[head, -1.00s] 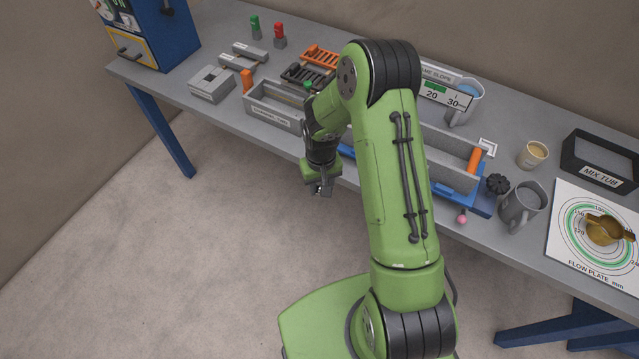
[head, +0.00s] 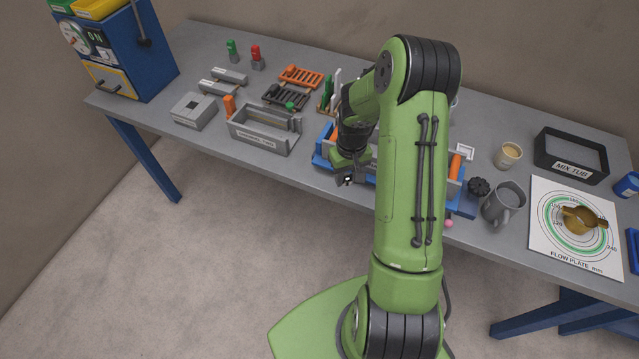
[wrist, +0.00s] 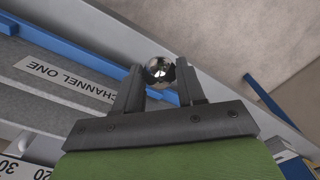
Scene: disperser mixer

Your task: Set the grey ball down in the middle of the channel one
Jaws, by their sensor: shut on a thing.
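My gripper (wrist: 160,84) is shut on the grey ball (wrist: 159,70), a shiny metal sphere held between the fingertips in the wrist view. In the head view my gripper (head: 347,180) hangs at the front edge of the bench, in front of the blue-based channel unit. Channel one (wrist: 65,77) is the grey wall with a "CHANNEL ONE" label, to the left of the ball in the wrist view. The ball is apart from it, over the bench's front edge. In the head view my arm hides the middle of the channel, and its inside is not clearly seen.
A grey open box (head: 262,142) stands left of the channel. An orange block (head: 455,166) is at the channel's right end, with a black knob (head: 479,187) and a grey jug (head: 504,204) beyond. The mix tub (head: 571,155) and flow plate (head: 560,247) lie farther right.

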